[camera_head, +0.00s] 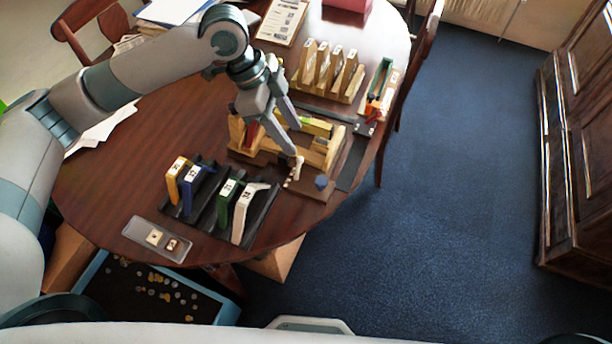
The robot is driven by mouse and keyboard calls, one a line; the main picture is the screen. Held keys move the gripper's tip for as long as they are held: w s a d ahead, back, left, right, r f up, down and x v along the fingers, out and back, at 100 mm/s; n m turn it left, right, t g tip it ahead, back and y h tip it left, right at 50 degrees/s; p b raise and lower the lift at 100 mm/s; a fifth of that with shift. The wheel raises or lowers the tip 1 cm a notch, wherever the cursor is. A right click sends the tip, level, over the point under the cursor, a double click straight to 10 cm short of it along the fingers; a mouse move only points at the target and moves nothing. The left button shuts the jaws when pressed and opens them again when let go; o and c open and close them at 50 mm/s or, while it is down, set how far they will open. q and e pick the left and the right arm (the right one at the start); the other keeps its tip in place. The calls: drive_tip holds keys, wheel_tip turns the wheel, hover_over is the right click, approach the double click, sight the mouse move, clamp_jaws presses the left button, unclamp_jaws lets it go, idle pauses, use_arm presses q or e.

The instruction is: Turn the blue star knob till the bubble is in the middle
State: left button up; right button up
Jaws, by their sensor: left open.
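The blue star knob (321,182) sits at the near right corner of a brown wooden fixture (312,190) on the table. My left gripper (297,143) is open above the fixture, its fingers pointing down and right. The nearer fingertip is close to a small cream-coloured piece, a little up and left of the knob. The gripper appears apart from the knob. A yellow-green strip (317,127) lies on the fixture behind the fingers; I cannot tell whether it is the level, and no bubble can be made out. My right gripper is not in view.
A black rack (262,212) with numbered coloured pieces stands at the front. A wooden rack (345,92) with numbered blocks stands behind the fixture. A grey tray (139,228) lies near the front edge. The oval table (120,185) has bare space at left.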

use_arm(q)
drive_tip(key=p, duration=0.4)
approach(321, 180)
drive_tip(key=x, duration=0.8)
drive_tip(key=shift+f, duration=0.15)
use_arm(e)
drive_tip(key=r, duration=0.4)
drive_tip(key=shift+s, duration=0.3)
use_arm(q)
drive_tip(key=shift+c, duration=0.4)
drive_tip(key=c, duration=0.9)
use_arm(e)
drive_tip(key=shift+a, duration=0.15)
